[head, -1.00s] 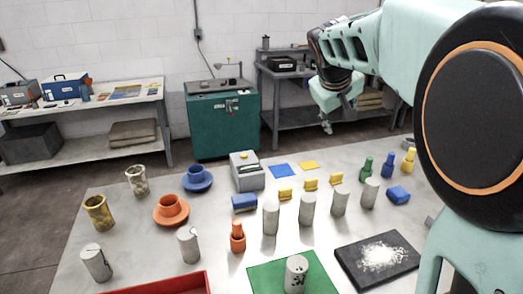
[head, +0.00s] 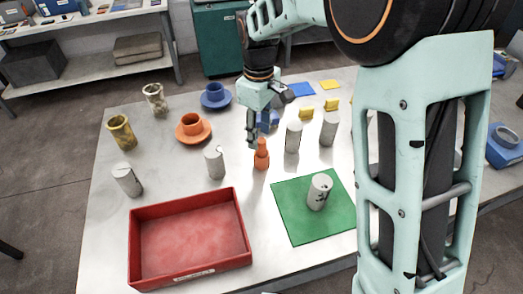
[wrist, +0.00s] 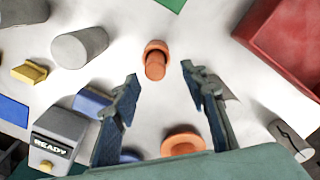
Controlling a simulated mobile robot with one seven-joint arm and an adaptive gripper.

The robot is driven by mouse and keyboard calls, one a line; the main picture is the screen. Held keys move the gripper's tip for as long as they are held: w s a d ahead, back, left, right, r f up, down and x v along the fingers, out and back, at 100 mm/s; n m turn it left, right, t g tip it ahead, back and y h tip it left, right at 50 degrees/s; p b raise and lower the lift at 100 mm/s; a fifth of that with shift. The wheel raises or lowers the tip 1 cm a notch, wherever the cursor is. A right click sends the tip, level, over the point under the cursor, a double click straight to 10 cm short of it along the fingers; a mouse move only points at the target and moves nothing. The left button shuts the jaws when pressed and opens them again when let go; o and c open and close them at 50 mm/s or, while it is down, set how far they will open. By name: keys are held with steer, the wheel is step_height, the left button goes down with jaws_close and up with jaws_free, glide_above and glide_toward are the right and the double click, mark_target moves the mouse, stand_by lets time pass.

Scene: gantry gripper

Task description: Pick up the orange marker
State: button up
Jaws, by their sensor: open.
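The orange marker (head: 261,154) stands upright on the table, left of the green mat. It is a small orange piece with a wider base and a narrower top. In the wrist view the orange marker (wrist: 155,60) shows beyond the fingertips, roughly centred between them and apart from both. My gripper (head: 252,140) hangs just behind and above the marker, pointing down. In the wrist view my gripper (wrist: 160,82) is open, with nothing between its fingers.
A grey cylinder (head: 214,162) stands left of the marker and another grey cylinder (head: 293,137) to its right. An orange cup on a saucer (head: 193,127) is at back left. A red tray (head: 190,196) lies in front, and the green mat (head: 288,222) carries a marked cylinder.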

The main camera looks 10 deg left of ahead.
mark_target(262, 140)
steer(key=f, duration=0.5)
steer(key=shift+w+d+f+p, duration=0.1)
steer(key=shift+w+d+p, duration=0.05)
steer(key=shift+d+p, duration=0.2)
jaws_close()
